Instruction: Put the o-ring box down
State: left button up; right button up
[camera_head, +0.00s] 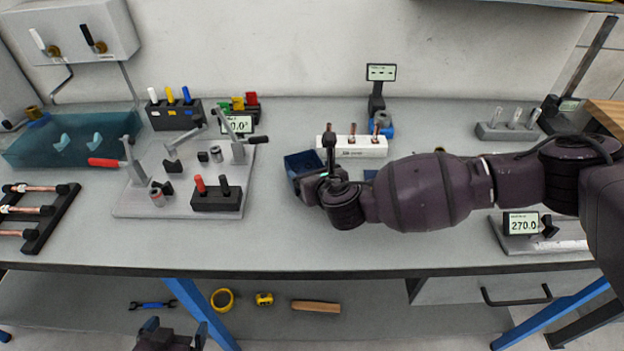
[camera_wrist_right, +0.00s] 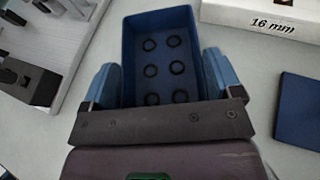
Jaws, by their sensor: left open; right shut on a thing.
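The o-ring box is a dark blue open box (camera_head: 301,161) near the middle of the workbench in the head view. In the right wrist view the box (camera_wrist_right: 160,32) shows several black o-rings on its floor. My right gripper (camera_wrist_right: 160,85) is shut on the box, one blue finger at each side. In the head view the right gripper (camera_head: 316,181) is at the box's near side, partly hidden by its own wrist. Whether the box touches the bench is hard to tell. My left gripper (camera_head: 170,329) is open and empty, low in front of the bench.
A white 16 mm block (camera_head: 366,147) with copper pieces stands just right of the box. A flat blue square (camera_wrist_right: 303,108) lies beside it. A grey fixture plate (camera_head: 140,203) with clamps is to the left. The bench front (camera_head: 330,245) is clear.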

jog(key=shift+f, duration=0.9)
jog(key=shift+r, duration=0.1)
jog(key=o, duration=0.8)
jog(key=shift+c, duration=0.2)
jog(key=shift+s, duration=0.15)
jog(key=p+v, duration=0.1)
jog(key=v, duration=1)
jog(key=shift+s+d+r, duration=0.2)
jog(key=shift+s, duration=0.05)
